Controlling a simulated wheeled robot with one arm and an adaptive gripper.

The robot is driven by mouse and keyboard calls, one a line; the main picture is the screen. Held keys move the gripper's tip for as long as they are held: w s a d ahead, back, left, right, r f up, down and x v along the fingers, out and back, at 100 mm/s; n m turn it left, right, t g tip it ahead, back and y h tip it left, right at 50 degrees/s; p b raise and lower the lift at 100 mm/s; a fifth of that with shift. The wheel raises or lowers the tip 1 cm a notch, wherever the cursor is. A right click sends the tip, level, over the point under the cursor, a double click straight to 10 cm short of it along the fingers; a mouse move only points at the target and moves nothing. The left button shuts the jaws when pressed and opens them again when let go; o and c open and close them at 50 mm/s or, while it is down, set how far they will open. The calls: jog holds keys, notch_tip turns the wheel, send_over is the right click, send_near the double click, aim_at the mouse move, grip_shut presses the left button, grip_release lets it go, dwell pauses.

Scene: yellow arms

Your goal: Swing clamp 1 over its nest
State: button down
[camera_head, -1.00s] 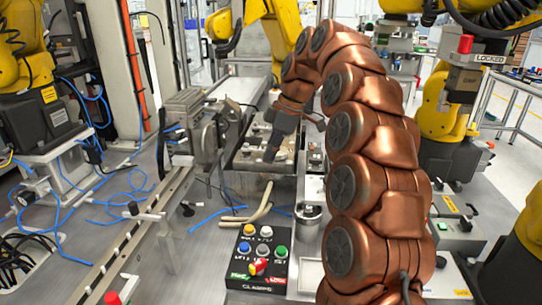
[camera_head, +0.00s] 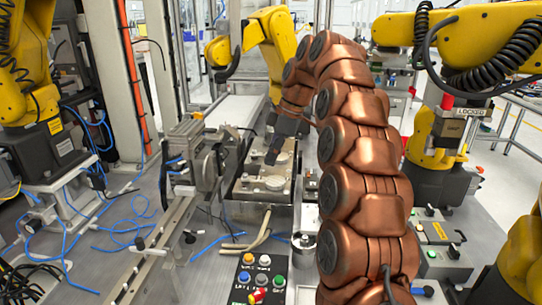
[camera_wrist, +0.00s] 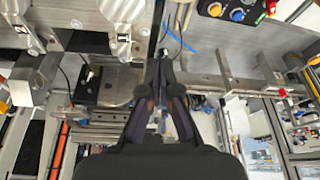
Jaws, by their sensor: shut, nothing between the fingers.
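A second metal arm marked "2" (camera_wrist: 20,38) is farther left. Round metal nests (camera_head: 263,184) sit on the plate in the head view; a round disc (camera_wrist: 121,85) shows below clamp 1 in the wrist view. Which nest belongs to clamp 1 I cannot tell.
A button box (camera_head: 258,281) stands in front of the plate, with pale hoses (camera_head: 262,232) and a metal cup (camera_head: 303,247) nearby. A grey machine unit (camera_head: 208,160) is close on the left. Yellow robot arms (camera_head: 270,35) stand behind and at both sides.

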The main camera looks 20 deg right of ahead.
jog(key=shift+w+d+r+p, duration=0.15)
jog(key=shift+r+p, duration=0.3)
jog(key=shift+r, duration=0.2)
jog(key=s+a+f+m+g+h, duration=0.1)
jog(key=s+a+f+m, duration=0.2)
jog(key=s, duration=0.6)
jog(key=s+a+m, duration=0.4)
jog(key=s, duration=0.5)
jog(key=s+f+m+h, duration=0.1)
jog(key=s+f, duration=0.3)
jog(key=s, duration=0.4)
jog(key=s+d+f+m+g+h, duration=0.1)
jog(key=s+f+m, duration=0.3)
jog(key=s, duration=0.4)
jog(key=s+d+f+m+p, duration=0.1)
jog(key=s+f+m, duration=0.2)
jog(key=s, duration=0.5)
jog(key=shift+s+f+g+h, duration=0.2)
jog(key=shift+f+g+h, duration=0.15)
jog(key=shift+f, duration=0.2)
jog(key=c, duration=1.9)
grip_release()
